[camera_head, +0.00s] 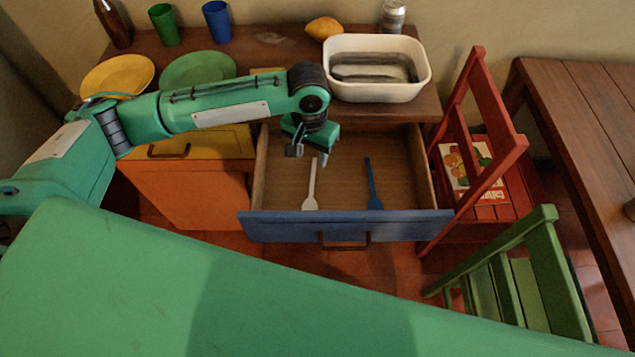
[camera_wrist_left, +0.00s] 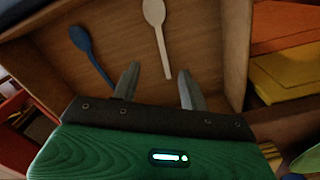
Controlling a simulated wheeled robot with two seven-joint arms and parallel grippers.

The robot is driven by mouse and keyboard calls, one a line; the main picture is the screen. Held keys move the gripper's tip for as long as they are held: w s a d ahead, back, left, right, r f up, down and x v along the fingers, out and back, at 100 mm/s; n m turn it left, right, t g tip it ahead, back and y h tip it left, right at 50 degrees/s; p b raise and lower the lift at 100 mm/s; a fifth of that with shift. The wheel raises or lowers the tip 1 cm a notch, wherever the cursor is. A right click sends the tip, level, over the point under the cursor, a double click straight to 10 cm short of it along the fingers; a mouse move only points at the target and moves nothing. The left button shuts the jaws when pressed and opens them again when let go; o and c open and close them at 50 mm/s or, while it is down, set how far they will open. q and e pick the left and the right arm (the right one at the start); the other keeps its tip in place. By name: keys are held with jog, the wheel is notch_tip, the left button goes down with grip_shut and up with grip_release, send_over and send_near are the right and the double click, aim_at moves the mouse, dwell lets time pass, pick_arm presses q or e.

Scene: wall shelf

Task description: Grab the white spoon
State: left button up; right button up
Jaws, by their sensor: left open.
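The white spoon (camera_head: 311,187) lies in the open drawer (camera_head: 341,176), left of the blue spoon (camera_head: 372,185). Its bowl points toward the drawer's blue front. My left gripper (camera_head: 310,160) is above the drawer, over the handle end of the white spoon. In the left wrist view, my left gripper (camera_wrist_left: 157,88) is open and empty. There the white spoon (camera_wrist_left: 157,38) has its handle end between and beyond the fingertips, and the blue spoon (camera_wrist_left: 90,55) lies to the left. My right gripper is not in view.
The drawer's blue front panel (camera_head: 345,226) and side walls surround the spoons. A white basin (camera_head: 376,93) stands on the tabletop behind. A red chair (camera_head: 478,160) is close to the drawer's right, and a green chair (camera_head: 515,285) is nearer. Plates and cups are at the back left.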

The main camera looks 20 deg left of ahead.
aim_at(312, 186)
pick_arm(q)
jog(key=f, duration=1.4)
jog(key=shift+w, duration=0.25)
jog(key=shift+c, duration=0.4)
grip_shut()
